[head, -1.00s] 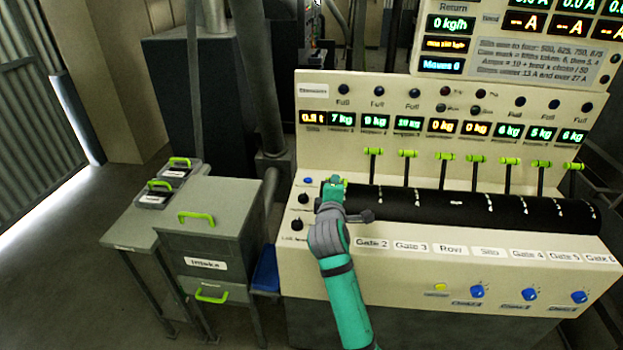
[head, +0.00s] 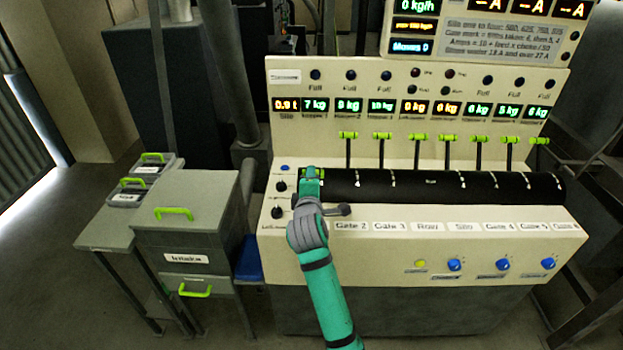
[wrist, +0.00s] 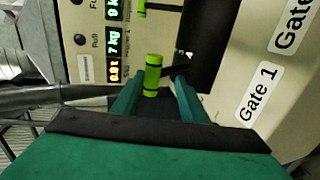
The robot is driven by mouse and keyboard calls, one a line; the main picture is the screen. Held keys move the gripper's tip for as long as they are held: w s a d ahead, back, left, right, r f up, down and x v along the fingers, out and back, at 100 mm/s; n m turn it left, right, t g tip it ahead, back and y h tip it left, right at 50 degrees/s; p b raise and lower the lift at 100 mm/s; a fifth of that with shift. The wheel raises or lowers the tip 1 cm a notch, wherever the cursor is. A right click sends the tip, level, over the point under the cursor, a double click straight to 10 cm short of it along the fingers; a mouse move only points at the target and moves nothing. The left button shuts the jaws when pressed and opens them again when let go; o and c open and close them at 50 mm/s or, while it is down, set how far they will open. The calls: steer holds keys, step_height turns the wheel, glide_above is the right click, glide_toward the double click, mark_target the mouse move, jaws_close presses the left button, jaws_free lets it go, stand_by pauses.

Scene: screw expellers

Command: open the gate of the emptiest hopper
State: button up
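The control panel (head: 400,255) has a row of hopper readouts. From the left they look like 7, 9 and 10 kg, two at 0 kg, then 6, 5 and 6 kg; the digits are small. The gate labels run along the front, with Gate 5 (head: 526,226) near the right. Green-handled levers stand upright in a row, such as the one at the far right (head: 540,141). My gripper (head: 311,176) is at the panel's left end. In the wrist view, a green lever handle (wrist: 152,75) shows between my open fingers, close to the Gate 1 label (wrist: 257,92). Contact is unclear.
A black roll-like cover (head: 430,187) runs below the levers. Blue knobs (head: 454,265) and a yellow button (head: 420,264) are on the lower front. A grey intake cabinet (head: 187,215) with green handles stands left of the panel. Floor at far left is clear.

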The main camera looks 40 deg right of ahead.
steer(key=shift+r, duration=0.25)
steer(key=v, duration=1)
steer(key=shift+s+a, duration=0.2)
steer(key=shift+s, duration=0.15)
